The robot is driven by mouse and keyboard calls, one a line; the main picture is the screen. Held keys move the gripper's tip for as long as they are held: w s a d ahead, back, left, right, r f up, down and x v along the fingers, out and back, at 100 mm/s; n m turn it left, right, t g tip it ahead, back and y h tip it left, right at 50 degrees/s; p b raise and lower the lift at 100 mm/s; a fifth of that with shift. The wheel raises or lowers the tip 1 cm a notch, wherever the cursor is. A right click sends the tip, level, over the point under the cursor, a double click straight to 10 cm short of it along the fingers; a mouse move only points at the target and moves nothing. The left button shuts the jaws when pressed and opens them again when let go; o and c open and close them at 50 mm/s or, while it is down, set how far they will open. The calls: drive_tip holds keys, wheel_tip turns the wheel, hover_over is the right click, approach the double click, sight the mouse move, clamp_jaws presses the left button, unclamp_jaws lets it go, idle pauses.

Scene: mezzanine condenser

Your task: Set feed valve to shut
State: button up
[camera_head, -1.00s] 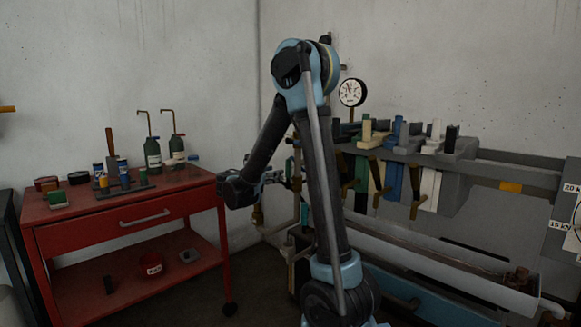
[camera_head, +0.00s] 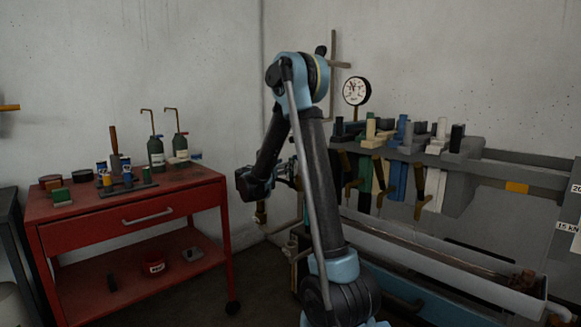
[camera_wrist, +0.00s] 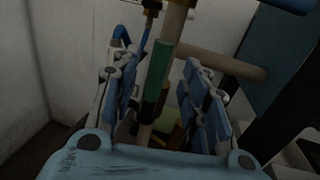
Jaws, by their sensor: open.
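My gripper (camera_wrist: 163,105) is open in the wrist view, with blue-grey fingers on both sides. A green bar-shaped handle (camera_wrist: 157,68) shows between and beyond the fingers, slanted close along a beige vertical pipe (camera_wrist: 176,22). I cannot tell whether a finger touches it. No label tells which of these is the feed valve. In the head view my gripper (camera_head: 287,174) is partly hidden by my arm, near the wall piping left of the lever bank.
A red tool cart (camera_head: 130,226) with bottles and small tools stands at the left. A bank of coloured levers (camera_head: 402,165) and a grey trough (camera_head: 430,255) lie to the right. A round gauge (camera_head: 356,91) is on the wall. A horizontal pipe (camera_wrist: 222,64) crosses right of the green handle.

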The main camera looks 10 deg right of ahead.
sight(291, 175)
drive_tip(key=x, duration=0.6)
drive_tip(key=shift+w+d, duration=0.25)
drive_tip(key=shift+w, duration=0.05)
clamp_jaws()
